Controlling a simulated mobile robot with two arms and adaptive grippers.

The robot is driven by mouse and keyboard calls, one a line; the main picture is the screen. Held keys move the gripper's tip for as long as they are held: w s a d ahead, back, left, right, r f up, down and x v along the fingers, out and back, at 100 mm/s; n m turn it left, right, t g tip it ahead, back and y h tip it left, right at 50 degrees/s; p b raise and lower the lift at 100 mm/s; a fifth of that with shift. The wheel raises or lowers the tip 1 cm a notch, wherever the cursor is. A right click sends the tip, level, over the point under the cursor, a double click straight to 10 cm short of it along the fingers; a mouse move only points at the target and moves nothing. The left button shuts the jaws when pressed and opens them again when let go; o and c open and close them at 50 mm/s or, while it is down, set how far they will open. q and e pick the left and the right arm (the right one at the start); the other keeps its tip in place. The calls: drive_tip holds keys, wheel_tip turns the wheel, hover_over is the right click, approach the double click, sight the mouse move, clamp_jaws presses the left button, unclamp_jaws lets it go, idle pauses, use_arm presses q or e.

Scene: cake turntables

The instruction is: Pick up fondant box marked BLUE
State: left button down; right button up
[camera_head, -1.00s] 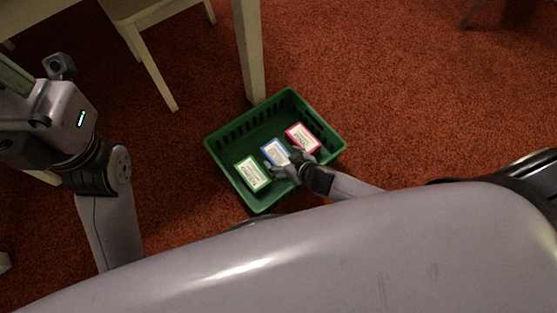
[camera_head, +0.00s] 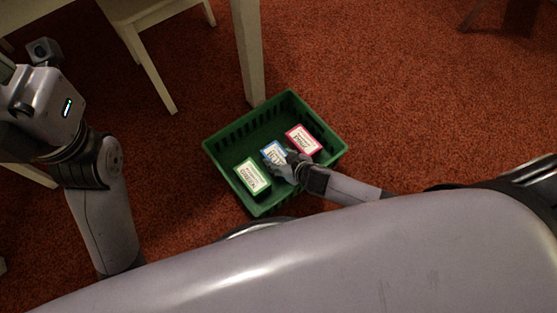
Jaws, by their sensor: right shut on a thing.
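The blue-edged fondant box (camera_head: 273,151) is in the green crate (camera_head: 222,166), between a green-edged box and a red-edged box. Its label is too small to read. My right gripper (camera_head: 279,163) is shut on the blue-edged box, and its fingers cover the box's lower right part. I cannot tell whether the box is clear of the crate floor. My left arm (camera_head: 95,160) is at the left; its fingers are out of view.
The green-edged box (camera_head: 253,176) and the red-edged box (camera_head: 303,140) lie close on either side in the crate. A pale table leg (camera_head: 249,60) stands just behind the crate. A pale chair (camera_head: 150,62) is at the upper left. Red carpet is open to the right.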

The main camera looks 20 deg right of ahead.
drive_tip(key=c, duration=0.6)
